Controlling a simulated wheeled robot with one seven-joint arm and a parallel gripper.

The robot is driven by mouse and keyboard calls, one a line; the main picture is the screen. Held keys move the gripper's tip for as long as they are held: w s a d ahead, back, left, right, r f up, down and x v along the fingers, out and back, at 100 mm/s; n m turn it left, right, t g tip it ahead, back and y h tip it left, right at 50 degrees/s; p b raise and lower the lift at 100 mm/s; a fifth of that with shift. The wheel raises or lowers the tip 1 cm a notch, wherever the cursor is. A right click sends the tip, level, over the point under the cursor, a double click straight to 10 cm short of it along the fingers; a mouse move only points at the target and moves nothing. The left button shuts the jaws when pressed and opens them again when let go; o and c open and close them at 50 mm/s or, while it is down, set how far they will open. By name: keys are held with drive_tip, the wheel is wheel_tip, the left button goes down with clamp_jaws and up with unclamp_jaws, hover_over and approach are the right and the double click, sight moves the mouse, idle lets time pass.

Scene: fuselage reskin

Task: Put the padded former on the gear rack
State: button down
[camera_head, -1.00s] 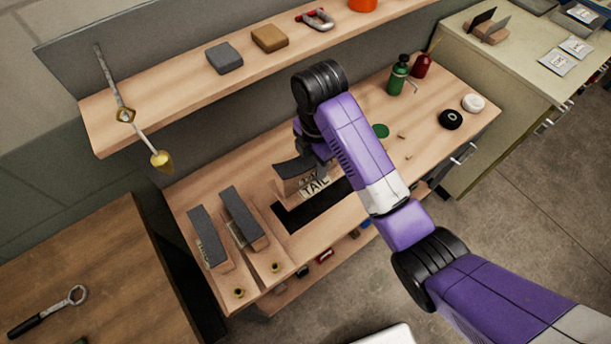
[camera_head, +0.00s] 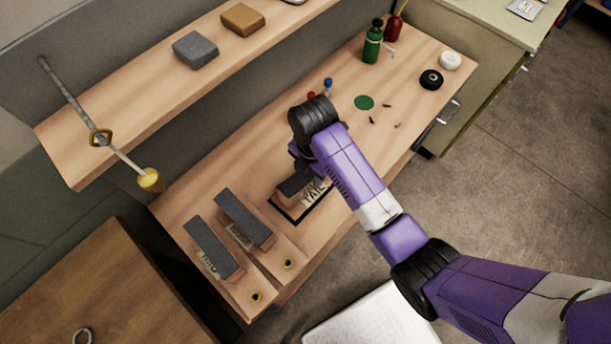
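A padded former (camera_head: 313,194) marked "TAIL" is a wooden block with a dark pad on top, and my arm partly covers it. It is over the black rectangle (camera_head: 284,211) on the wooden bench, whose dark edge shows around its front left. I cannot tell whether it rests there or hangs just above. My gripper (camera_head: 302,168) is at the former's upper end. Its fingers are hidden, so their opening does not show. Two more padded formers, the left one (camera_head: 211,246) and the right one (camera_head: 243,218), lie side by side on the bench's left. I cannot tell which part is the gear rack.
A green bottle (camera_head: 372,45), a black roll (camera_head: 431,79) and a white roll (camera_head: 450,60) stand at the bench's right end.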

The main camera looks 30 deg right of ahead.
drive_tip(key=shift+f, duration=0.5)
drive_tip(key=shift+r, duration=0.1)
drive_tip(key=c, duration=0.9)
unclamp_jaws()
